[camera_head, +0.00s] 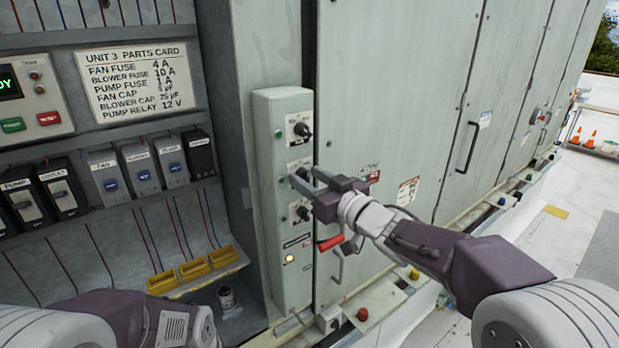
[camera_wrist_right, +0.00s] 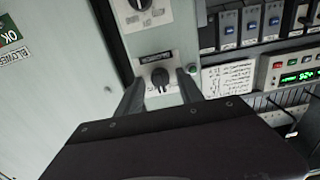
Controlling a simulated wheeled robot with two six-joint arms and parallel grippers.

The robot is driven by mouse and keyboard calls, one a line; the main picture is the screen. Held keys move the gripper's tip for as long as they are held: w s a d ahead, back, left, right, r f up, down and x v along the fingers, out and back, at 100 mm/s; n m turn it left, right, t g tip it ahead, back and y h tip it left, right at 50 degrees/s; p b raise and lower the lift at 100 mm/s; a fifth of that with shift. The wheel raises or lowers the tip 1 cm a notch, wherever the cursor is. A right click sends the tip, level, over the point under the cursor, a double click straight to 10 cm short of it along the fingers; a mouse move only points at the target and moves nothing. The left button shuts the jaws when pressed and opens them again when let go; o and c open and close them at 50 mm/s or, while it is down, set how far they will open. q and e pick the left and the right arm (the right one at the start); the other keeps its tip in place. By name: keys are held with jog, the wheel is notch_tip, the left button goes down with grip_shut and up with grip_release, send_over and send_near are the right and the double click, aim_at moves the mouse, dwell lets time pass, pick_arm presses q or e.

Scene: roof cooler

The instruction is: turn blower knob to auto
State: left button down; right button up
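A narrow grey control box (camera_head: 271,125) carries three black knobs on white plates, one above another. The top knob (camera_head: 303,130) and the bottom knob (camera_head: 303,213) are clear of my gripper. My right gripper (camera_head: 304,180) is open at the middle plate (camera_head: 299,165), and its fingers partly hide the knob there. In the right wrist view, a black knob (camera_wrist_right: 160,77) shows between the two spread fingertips (camera_wrist_right: 160,80), with gaps on both sides. The plate's lettering is too small to read, so I cannot tell the knob's setting. My left arm is at the bottom left; its gripper is out of frame.
Large grey cabinet doors (camera_head: 400,95) with a black handle (camera_head: 467,147) stand to the right. A red-gripped lever (camera_head: 331,243) is just below my right gripper. An open bay with a parts card (camera_head: 138,80) and fuse blocks (camera_head: 141,168) lies left.

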grip_shut()
jog(key=n+b, duration=0.2)
jog(key=n, duration=0.1)
jog(key=shift+f, duration=0.15)
jog(key=n+b, duration=0.2)
jog(key=n, duration=0.3)
jog(key=shift+b, duration=0.3)
jog(key=shift+n, duration=0.3)
jog(key=shift+o, duration=1.2)
grip_release()
